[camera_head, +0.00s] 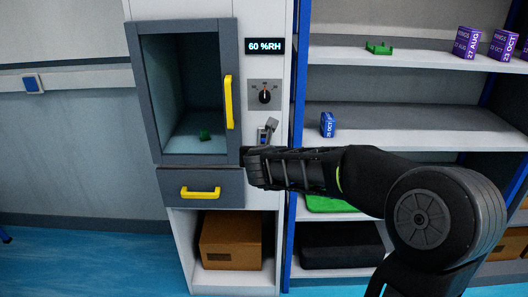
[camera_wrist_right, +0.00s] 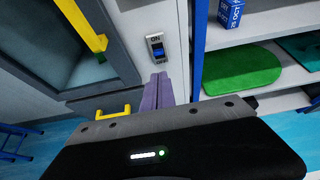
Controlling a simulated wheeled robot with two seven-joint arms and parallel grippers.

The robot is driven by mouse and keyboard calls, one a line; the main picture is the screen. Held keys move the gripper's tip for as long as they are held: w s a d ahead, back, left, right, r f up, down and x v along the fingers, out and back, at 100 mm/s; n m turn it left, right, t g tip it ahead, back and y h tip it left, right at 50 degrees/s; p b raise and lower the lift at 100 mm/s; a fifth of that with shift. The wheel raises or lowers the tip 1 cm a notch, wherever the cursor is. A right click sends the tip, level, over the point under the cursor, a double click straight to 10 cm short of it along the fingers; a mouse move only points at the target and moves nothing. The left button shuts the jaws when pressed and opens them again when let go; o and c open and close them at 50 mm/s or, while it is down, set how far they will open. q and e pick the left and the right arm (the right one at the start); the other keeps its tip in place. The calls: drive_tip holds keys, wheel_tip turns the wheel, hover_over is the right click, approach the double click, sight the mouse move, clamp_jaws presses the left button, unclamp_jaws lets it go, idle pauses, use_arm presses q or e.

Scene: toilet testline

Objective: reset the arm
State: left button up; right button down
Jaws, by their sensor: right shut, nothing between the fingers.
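My right arm (camera_head: 365,180) comes in from the right in the head view and reaches left across the shelving to the front of the cabinet. My right gripper (camera_head: 270,128) is close to the cabinet's switch (camera_head: 262,136), below the round knob. In the right wrist view the right gripper's fingers (camera_wrist_right: 164,90) are together and empty. The same switch, marked ON with a blue rocker (camera_wrist_right: 157,52), shows just beyond the fingertips. I cannot tell whether the fingers touch the panel. My left gripper is not in view.
The cabinet door (camera_head: 231,60) has a yellow handle (camera_head: 229,102) and looks closed. Below is a drawer (camera_head: 180,200) with a yellow handle. A small green object (camera_head: 205,135) lies inside the chamber. Shelves at right hold a blue box (camera_head: 327,124) and purple boxes (camera_head: 467,42).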

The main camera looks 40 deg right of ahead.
idle(0.3)
drive_tip(key=a+f+n+y+p, duration=0.1)
drive_tip(key=a+f+n+y, duration=0.2)
drive_tip(key=a+f+n, duration=0.9)
drive_tip(key=a+f+n+y+p, duration=0.1)
drive_tip(key=a+f+n+y, duration=0.2)
drive_tip(key=a+f+n, duration=0.9)
drive_tip(key=s+a+f+n+g+y+p, duration=0.1)
drive_tip(key=s+a+f+n+g+y, duration=0.35)
drive_tip(key=s+f+n, duration=0.7)
drive_tip(key=s+a+f+n+g+p, duration=0.1)
drive_tip(key=s+a+f+n+g, duration=0.1)
drive_tip(key=s, duration=0.7)
drive_tip(key=s+a+f+n+g+y, duration=0.1)
drive_tip(key=s+a+f+n+g, duration=0.2)
drive_tip(key=s+a, duration=0.4)
drive_tip(key=s+f+n, duration=0.1)
drive_tip(key=s, duration=0.1)
drive_tip(key=shift+s+a+p, duration=0.2)
drive_tip(key=shift+s+p, duration=0.15)
drive_tip(key=shift+p, duration=0.05)
drive_tip(key=shift+y, duration=0.25)
